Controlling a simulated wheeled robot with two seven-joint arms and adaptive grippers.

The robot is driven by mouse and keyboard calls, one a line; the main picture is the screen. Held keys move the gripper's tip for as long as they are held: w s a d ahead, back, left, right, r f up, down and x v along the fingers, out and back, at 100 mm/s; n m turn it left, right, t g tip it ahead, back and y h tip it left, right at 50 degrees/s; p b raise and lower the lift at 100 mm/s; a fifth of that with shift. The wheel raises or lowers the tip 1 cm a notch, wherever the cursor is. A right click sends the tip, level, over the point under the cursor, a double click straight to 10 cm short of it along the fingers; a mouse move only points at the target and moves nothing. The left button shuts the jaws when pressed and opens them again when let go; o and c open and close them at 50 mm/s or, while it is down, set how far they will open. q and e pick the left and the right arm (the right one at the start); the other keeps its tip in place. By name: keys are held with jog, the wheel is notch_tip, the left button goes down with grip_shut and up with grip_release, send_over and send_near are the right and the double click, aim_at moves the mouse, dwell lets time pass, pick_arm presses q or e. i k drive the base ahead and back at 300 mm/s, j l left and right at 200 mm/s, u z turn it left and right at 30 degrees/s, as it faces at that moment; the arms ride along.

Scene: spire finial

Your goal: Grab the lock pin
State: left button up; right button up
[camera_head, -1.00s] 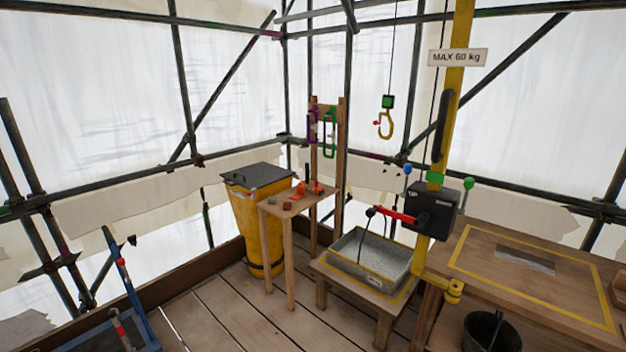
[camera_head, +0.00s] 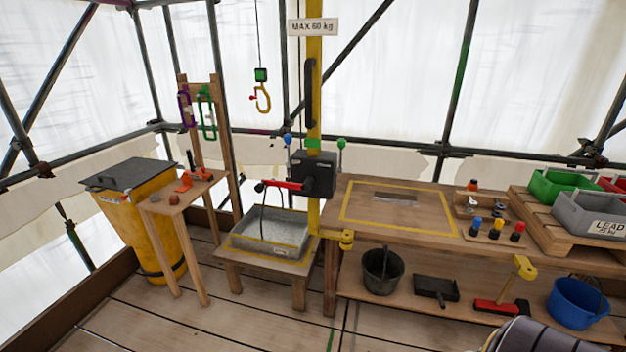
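No part is clearly recognisable as the lock pin at this size. Small knobbed parts show at the crane post: a blue knob (camera_head: 287,139) and a green knob (camera_head: 341,144), above the black winch box (camera_head: 312,174) with its red crank handle (camera_head: 280,184). Several pieces with blue, yellow and red tops (camera_head: 496,229) stand in a wooden holder on the bench. I cannot tell whether any of these is the pin. Neither of my grippers is in view.
A hook (camera_head: 263,98) hangs from a cable. A grey tray (camera_head: 270,250) sits on a low stand before the post. The workbench (camera_head: 420,215) has a bucket (camera_head: 382,272) beneath it. Crates (camera_head: 590,218) stand at right. A yellow bin (camera_head: 150,225) stands left. Floor in front is mostly clear.

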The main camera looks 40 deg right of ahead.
aim_at(476, 222)
jog(key=z, duration=2.4)
